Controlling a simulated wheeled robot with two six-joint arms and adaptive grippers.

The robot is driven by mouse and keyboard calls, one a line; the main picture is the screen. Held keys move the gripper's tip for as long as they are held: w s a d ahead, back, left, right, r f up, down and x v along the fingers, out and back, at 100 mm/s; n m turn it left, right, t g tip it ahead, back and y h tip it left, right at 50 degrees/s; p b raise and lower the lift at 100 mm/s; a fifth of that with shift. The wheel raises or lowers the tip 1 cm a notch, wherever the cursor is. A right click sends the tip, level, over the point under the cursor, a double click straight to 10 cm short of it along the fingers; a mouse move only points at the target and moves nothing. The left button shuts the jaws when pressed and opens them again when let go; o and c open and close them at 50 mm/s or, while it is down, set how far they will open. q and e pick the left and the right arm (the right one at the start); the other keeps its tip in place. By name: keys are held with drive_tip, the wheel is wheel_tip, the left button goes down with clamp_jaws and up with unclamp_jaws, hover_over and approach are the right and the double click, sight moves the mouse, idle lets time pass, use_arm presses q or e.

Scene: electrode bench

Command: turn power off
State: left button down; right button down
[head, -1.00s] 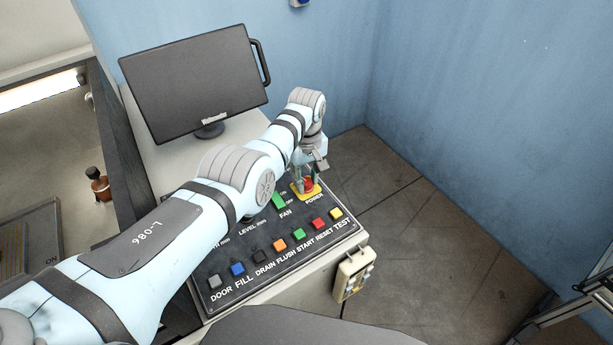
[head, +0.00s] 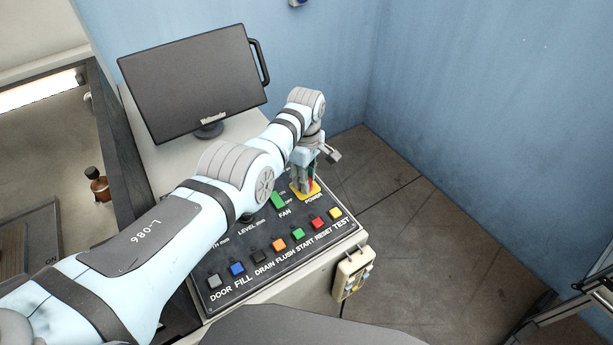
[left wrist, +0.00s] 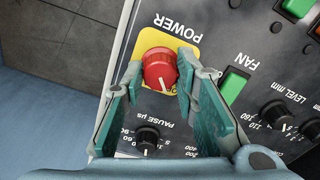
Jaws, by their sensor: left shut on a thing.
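The red power knob (left wrist: 160,68) sits on a yellow plate (left wrist: 190,42) marked POWER on the dark control panel. A white line on the knob shows in the left wrist view. In the head view, only a sliver of the red knob (head: 313,184) shows, beside the fingers. My left gripper (head: 305,186) reaches down onto it from above. In the left wrist view, the teal fingers of my left gripper (left wrist: 159,75) are shut on the knob, one on each side. My right gripper is not in view.
The panel (head: 220,287) carries a row of coloured buttons near its front edge. A green FAN switch (head: 279,202) is left of the power knob. A black PAUSE knob (left wrist: 148,138) lies close to the fingers. A monitor (head: 195,80) stands behind.

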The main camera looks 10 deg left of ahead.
use_arm(q)
drive_tip(key=shift+s+f, duration=0.15)
drive_tip(key=shift+f, duration=0.05)
drive_tip(key=c, duration=1.5)
unclamp_jaws()
drive_tip(key=shift+c, duration=0.2)
drive_tip(key=o, duration=0.3)
drive_tip(key=shift+a, duration=0.2)
wheel_tip(320, 180, up, 12)
drive_tip(key=shift+w, duration=0.2)
